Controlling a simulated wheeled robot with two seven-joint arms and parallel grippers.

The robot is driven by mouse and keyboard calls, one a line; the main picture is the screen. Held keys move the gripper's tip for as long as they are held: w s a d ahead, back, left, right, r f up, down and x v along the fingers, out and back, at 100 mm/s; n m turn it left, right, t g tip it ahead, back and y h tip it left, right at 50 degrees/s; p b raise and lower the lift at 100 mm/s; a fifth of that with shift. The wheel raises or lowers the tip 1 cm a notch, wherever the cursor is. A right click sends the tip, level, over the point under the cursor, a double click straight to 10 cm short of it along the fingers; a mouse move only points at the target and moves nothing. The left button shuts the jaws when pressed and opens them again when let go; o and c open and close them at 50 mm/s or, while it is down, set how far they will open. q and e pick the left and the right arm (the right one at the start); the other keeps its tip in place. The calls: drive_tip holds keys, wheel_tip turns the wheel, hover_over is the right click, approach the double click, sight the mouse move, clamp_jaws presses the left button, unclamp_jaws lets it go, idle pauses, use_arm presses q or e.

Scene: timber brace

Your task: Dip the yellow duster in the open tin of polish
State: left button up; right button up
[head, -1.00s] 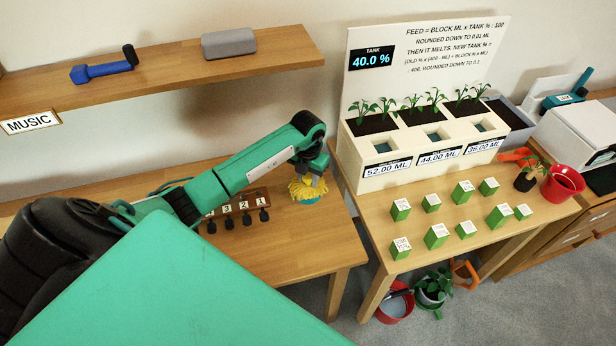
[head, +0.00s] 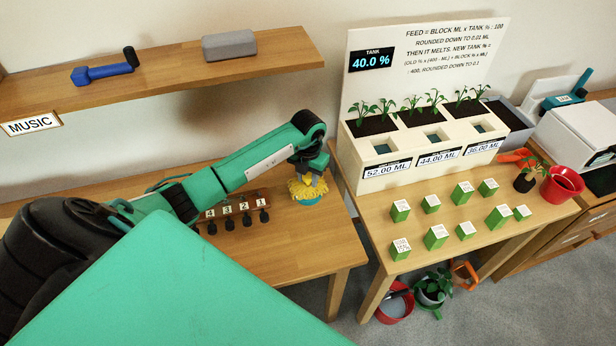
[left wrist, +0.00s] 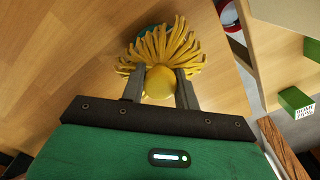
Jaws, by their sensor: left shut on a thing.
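The yellow duster (head: 308,188) has a fringed, mop-like head and shows at the end of my left arm, over the wooden table. In the left wrist view the duster (left wrist: 165,50) spreads its strands away from me, and its round yellow knob sits between the fingers. My left gripper (left wrist: 160,88) is shut on that knob; it also shows in the head view (head: 312,172). A teal round tin (left wrist: 150,36) shows partly beneath the strands, and its rim also shows in the head view (head: 310,202). The strands overlap the tin; its inside is hidden. My right gripper is not in view.
A rack with numbered tags (head: 237,215) stands just left of the duster. A planter box (head: 425,150) and several green blocks (head: 436,236) are on the right-hand table. A shelf (head: 170,80) runs above my left arm. The table front is clear.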

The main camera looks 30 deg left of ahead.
sight(310, 176)
use_arm(q)
drive_tip(key=shift+r+p, duration=1.85)
drive_tip(key=shift+r, duration=1.3)
drive_tip(key=shift+d+r+m, duration=0.25)
drive_tip(key=shift+m, duration=0.25)
drive_tip(key=s+d+r+m, duration=0.6)
drive_tip(key=d+m, duration=0.1)
drive_tip(key=m, duration=1.1)
drive_tip(key=s+d+r+m, duration=0.7)
drive_tip(key=m, duration=1.1)
drive_tip(key=shift+s+d, duration=0.2)
